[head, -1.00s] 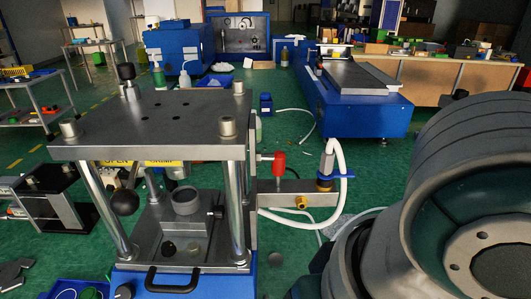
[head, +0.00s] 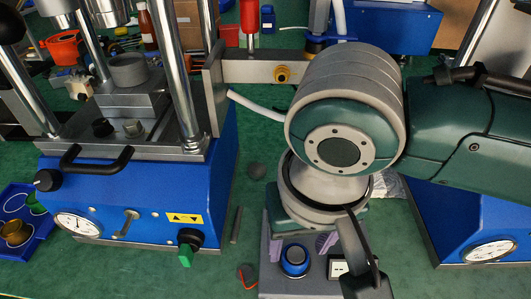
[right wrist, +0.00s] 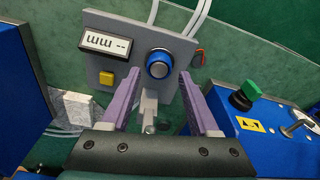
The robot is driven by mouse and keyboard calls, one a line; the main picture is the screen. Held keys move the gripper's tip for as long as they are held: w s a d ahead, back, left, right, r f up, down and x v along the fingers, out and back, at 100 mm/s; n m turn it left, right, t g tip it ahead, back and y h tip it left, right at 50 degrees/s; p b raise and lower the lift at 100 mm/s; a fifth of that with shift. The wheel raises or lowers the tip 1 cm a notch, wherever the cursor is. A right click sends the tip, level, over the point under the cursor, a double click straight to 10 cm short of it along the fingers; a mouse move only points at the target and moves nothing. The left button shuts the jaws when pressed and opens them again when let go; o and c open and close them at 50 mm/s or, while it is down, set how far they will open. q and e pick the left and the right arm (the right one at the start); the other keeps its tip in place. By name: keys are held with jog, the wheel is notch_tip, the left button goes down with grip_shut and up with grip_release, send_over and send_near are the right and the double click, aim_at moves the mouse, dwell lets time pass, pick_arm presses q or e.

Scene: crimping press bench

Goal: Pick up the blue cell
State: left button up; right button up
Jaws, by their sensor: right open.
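The blue cell (head: 295,261) is a short round piece with a blue rim and a greyish top. It sits on a grey panel (head: 285,286) at the lower middle of the head view. In the right wrist view the blue cell (right wrist: 158,66) shows just beyond the fingertips, near the panel's middle. My right gripper (head: 300,246) is over the panel with its purple fingers apart. In the right wrist view the right gripper (right wrist: 159,78) is open and empty, with one finger on each side of the line to the cell. My left gripper is not in view.
The panel also holds a display (right wrist: 105,43) and a yellow button (right wrist: 106,77). The blue press base (head: 130,195) with a green knob (head: 186,254) stands left of it. A blue tray (head: 22,225) of small parts is at far left. Another blue machine stands at right.

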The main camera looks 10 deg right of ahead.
aim_at(297, 255)
jog(key=f, duration=0.3)
jog(key=shift+w+f+b, duration=0.2)
jog(key=shift+w+b, duration=0.05)
jog(key=shift+b, duration=0.15)
jog(key=shift+d, duration=0.1)
jog(key=shift+c, duration=0.3)
grip_shut()
